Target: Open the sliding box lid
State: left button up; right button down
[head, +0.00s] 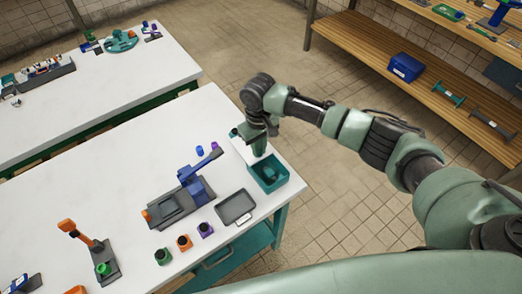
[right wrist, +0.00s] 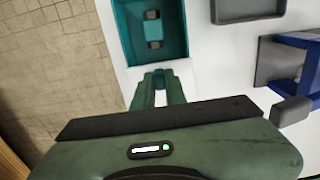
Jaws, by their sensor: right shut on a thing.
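The teal box (head: 283,183) stands at the right corner of the white worktable. Its near part is open, and a small teal thing (head: 269,172) lies inside. The pale sliding lid (head: 242,147) covers the far part of the box. My right gripper (head: 259,150) points down over the lid. In the right wrist view, my right gripper (right wrist: 160,82) is shut on a small teal grip at the lid's edge, beside the open box (right wrist: 127,18). The fingers hide most of the grip. My left gripper is not in view.
A grey tray (head: 236,207) lies close to the box. A blue device (head: 195,183) and several small coloured pieces stand on the same table. Tiled floor is free beyond the table; a wooden shelf (head: 430,85) stands at the upper right.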

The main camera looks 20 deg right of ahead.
jog(key=c, duration=1.4)
grip_release()
jog(key=shift+c, duration=0.2)
jog(key=shift+r, duration=0.15)
notch_tip(320, 180, up, 8)
jog(key=shift+f+b, duration=0.2)
jog(key=shift+b, duration=0.55)
